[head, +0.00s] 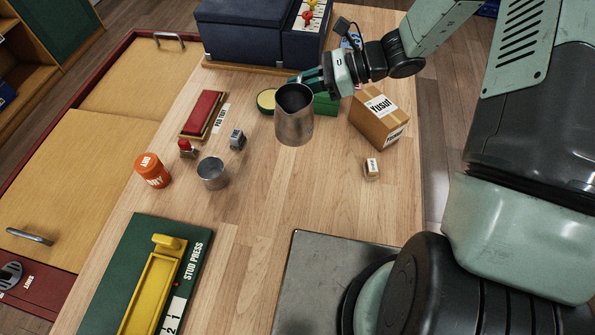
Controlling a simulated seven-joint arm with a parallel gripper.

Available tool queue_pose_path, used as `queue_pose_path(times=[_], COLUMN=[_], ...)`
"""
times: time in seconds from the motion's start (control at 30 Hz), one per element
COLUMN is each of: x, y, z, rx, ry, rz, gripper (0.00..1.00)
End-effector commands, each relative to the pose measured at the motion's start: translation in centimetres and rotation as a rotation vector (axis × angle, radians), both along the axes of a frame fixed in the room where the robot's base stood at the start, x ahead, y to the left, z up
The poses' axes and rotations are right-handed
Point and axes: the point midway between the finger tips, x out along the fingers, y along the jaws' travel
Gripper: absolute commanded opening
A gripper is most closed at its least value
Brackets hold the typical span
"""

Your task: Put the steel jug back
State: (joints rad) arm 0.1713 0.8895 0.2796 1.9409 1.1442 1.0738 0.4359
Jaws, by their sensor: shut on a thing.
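The steel jug (294,122) is a grey metal vessel with an open top, near the middle of the head view. It looks upright or nearly so. My gripper (312,79) reaches in from the upper right and is shut on the jug near its rim, on the far side. The jug hides the fingertips. I cannot tell for sure whether its base is clear of the wooden table (265,215).
A smaller steel cup (212,173), an orange jar (152,170) and a red-topped block (202,114) stand left. A green box (325,104) and a cardboard box (380,117) are right of the jug. The green stud press (120,262) lies front left. The table's middle is clear.

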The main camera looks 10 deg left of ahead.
Motion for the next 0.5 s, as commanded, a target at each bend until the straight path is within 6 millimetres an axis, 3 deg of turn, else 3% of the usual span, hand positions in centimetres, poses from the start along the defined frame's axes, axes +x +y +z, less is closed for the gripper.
queue_pose_path(times=[0.17,0.5], x=[-1.2,-1.0], y=[-1.2,-1.1], z=[0.1,-3.9], rx=[-0.006,-0.004], ry=[0.003,0.005], rz=[-0.022,-0.019], gripper=[0.00,0.00])
